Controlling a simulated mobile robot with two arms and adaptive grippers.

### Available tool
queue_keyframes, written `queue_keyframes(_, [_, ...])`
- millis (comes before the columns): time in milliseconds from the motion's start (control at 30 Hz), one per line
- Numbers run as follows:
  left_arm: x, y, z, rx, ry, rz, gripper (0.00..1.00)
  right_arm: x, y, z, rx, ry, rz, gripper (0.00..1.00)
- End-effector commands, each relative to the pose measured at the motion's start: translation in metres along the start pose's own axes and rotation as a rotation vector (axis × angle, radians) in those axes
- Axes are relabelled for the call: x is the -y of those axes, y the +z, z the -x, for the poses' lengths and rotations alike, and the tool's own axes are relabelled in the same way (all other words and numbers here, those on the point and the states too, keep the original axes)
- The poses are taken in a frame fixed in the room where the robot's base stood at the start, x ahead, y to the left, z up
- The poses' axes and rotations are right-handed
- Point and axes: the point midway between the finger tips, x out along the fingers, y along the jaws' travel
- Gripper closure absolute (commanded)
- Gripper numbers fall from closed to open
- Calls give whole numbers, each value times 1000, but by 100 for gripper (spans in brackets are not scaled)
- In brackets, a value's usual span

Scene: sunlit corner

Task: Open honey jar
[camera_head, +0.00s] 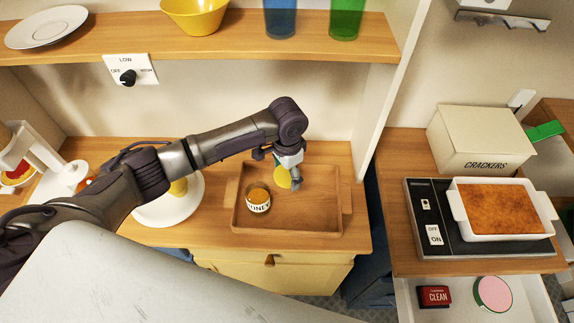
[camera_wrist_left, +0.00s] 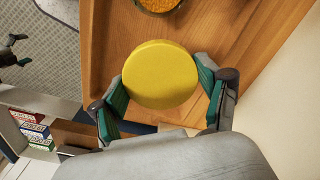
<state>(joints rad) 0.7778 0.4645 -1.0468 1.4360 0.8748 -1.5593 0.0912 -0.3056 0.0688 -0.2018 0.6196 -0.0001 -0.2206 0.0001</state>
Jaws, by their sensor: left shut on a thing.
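The honey jar (camera_head: 258,204) stands upright on the left side of a wooden tray (camera_head: 306,229). No lid sits on it, and its orange-gold contents show from above. My left gripper (camera_head: 290,179) is shut on a round yellow lid (camera_head: 282,177), apart from the jar and to its right, over the tray. In the left wrist view the lid (camera_wrist_left: 160,74) is between the two green-padded fingers, and the open jar (camera_wrist_left: 160,3) shows at the top edge. My right gripper is not in view.
A white plate (camera_head: 152,213) with a partly hidden yellow item is left of the tray. A shelf (camera_head: 230,47) with a yellow bowl (camera_head: 195,13) runs above. The tray's right part is bare. A cracker box (camera_head: 478,138) and baking dish (camera_head: 502,243) stand at right.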

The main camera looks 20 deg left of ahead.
Motion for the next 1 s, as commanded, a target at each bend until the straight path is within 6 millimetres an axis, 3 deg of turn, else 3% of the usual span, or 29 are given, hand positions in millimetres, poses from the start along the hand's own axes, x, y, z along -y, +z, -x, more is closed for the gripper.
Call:
queue_keyframes(300, [0,1,-26,2,0,3,67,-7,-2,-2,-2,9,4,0])
queue_keyframes(500, [0,0,-55,0,-1,1,67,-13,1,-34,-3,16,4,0])
queue_keyframes(1000, [0,0,-104,-1,-1,3,67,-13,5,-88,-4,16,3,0])
